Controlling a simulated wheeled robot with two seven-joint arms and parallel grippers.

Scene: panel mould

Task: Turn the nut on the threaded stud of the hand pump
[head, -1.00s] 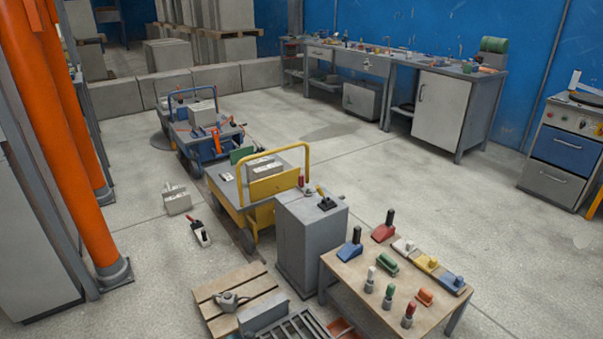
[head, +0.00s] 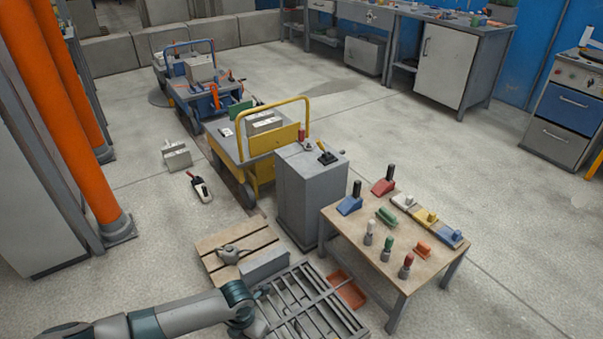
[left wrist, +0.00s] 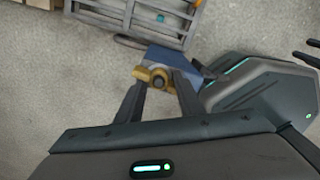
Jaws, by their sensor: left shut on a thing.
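In the left wrist view the hand pump is a blue body (left wrist: 168,56) seen from above. A brass-coloured nut (left wrist: 158,77) with lobes on both sides sits at its near end. My left gripper (left wrist: 160,78) has one finger on each side of the nut and is shut on it. The stud is hard to make out. In the head view my left arm comes in from the lower left, and its gripper and the pump do not show. Two dark prongs (left wrist: 312,51) at the wrist view's right edge may be my right gripper's fingers; their opening is unclear.
A slatted metal grate (head: 300,300) lies on the floor beside an orange-red tray (head: 346,290) and a wooden pallet (head: 222,265). A grey cabinet (head: 310,200) and a wooden table (head: 345,232) with coloured tools stand to the right.

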